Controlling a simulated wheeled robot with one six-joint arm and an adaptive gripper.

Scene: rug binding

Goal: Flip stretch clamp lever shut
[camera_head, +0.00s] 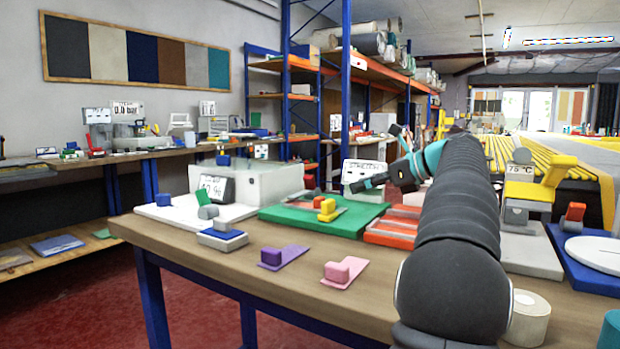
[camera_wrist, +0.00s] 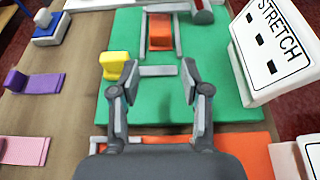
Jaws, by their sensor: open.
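The stretch station is a green board (camera_wrist: 230,108) with a white panel (camera_wrist: 275,45) marked STRETCH at its right. The board also shows in the head view (camera_head: 290,213). On it are an orange strip (camera_wrist: 160,33) between pale rails, a yellow block (camera_wrist: 116,66) left of the rails, and a red part with a grey end (camera_wrist: 202,14) at the far edge, cut off by the frame. I cannot tell which part is the clamp lever. My gripper (camera_wrist: 160,76) is open and empty over the board, its left finger just right of the yellow block. It also shows in the head view (camera_head: 366,184).
A purple block on a plate (camera_head: 282,256) and a pink one (camera_head: 345,272) lie near the table's front edge. A blue-topped white block (camera_head: 222,239) stands left of the board. Orange strips (camera_head: 392,233) lie on its right. Bare wood (camera_head: 205,257) is clear in front.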

